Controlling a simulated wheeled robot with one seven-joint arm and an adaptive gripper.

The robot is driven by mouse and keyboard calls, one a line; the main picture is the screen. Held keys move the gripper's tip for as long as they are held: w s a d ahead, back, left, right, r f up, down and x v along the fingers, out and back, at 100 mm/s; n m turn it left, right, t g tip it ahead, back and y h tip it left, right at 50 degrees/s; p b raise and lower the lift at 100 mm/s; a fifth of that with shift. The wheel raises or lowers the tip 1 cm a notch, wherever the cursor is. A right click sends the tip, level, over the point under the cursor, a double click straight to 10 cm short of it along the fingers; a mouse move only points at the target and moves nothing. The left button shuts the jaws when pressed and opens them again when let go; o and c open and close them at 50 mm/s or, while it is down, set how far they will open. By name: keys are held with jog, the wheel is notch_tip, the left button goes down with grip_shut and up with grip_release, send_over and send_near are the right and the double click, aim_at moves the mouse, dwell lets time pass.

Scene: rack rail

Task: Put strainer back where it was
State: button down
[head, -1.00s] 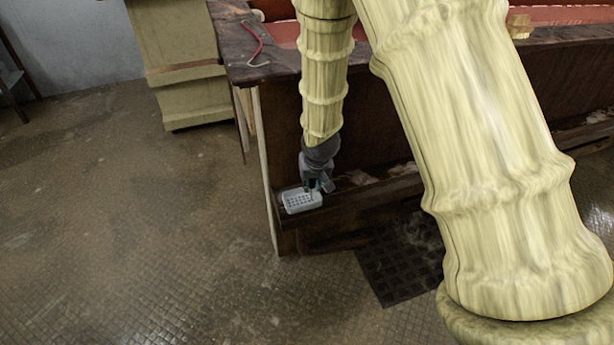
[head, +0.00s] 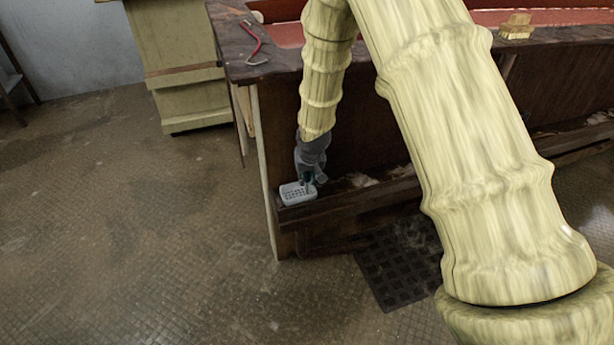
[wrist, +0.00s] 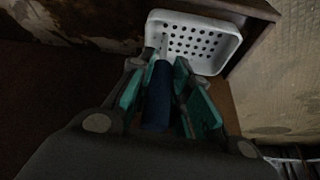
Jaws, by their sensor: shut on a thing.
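The strainer is a white, shallow, perforated tray (head: 297,193), held at the left end of the low wooden ledge. In the wrist view its holed white body (wrist: 196,42) lies just beyond my fingertips, and a dark blue, handle-like cylinder (wrist: 157,97) runs from it back between my fingers. My gripper (head: 309,182) is shut on this blue part; its teal-padded fingers (wrist: 160,80) sit on either side. The join between blue part and tray is hard to make out. I cannot tell whether the tray touches the ledge.
The low ledge (head: 350,207) runs right along the dark wooden bench, with pale debris on it. A red-handled tool (head: 254,40) lies on the bench top's left corner. A dark floor grate (head: 400,268) lies below. The tiled floor (head: 130,220) at left is clear.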

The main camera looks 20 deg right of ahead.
jog(key=c, duration=1.3)
grip_release()
jog(key=shift+r, duration=0.3)
jog(key=p+v, duration=0.2)
jog(key=v, duration=0.9)
jog(key=shift+s+r, duration=0.25)
